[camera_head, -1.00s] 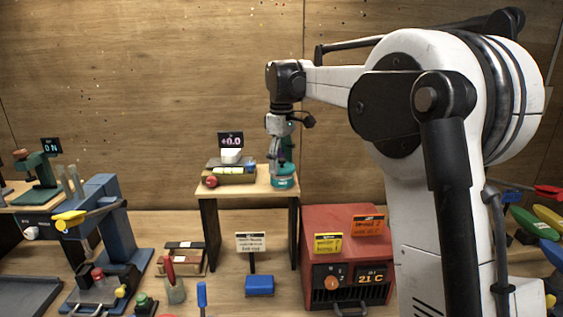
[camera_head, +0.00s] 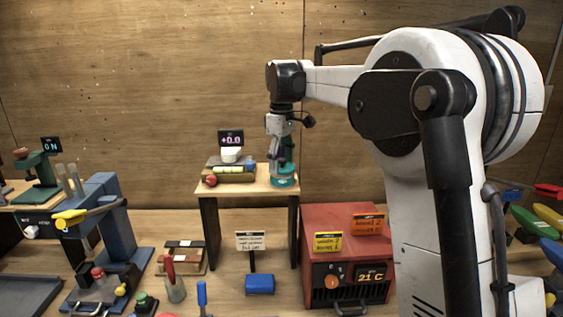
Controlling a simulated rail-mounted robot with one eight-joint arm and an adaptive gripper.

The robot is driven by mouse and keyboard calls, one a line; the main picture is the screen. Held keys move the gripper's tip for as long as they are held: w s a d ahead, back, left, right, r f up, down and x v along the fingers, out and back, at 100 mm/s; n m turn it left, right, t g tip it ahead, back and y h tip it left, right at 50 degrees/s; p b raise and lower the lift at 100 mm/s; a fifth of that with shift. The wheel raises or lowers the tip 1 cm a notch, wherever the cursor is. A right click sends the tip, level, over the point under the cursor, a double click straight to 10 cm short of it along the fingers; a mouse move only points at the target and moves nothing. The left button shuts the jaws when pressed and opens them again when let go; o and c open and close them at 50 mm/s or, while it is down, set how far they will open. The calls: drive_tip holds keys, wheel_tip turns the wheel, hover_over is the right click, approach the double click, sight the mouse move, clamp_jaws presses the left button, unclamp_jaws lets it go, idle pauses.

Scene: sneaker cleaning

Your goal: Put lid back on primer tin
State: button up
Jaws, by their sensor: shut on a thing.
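A small teal tin (camera_head: 284,182), which I take to be the primer tin, stands on the right end of the raised wooden shelf (camera_head: 240,185). My gripper (camera_head: 281,163) points straight down right above the tin. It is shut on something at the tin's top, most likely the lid. The lid is too small and too covered by the fingers to make out clearly. I cannot tell whether it touches the tin's rim.
A scale with a display (camera_head: 231,139) and a red ball (camera_head: 211,181) sit left of the tin on the shelf. A red heater box (camera_head: 345,260) stands below right. A blue block (camera_head: 259,284) and sign (camera_head: 250,241) are in front. The wall is behind.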

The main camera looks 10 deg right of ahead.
idle(0.4)
drive_tip(key=o, duration=1.4)
drive_tip(key=shift+r, duration=0.1)
drive_tip(key=shift+r+p, duration=2.3)
drive_tip(key=shift+r, duration=1.15)
clamp_jaws()
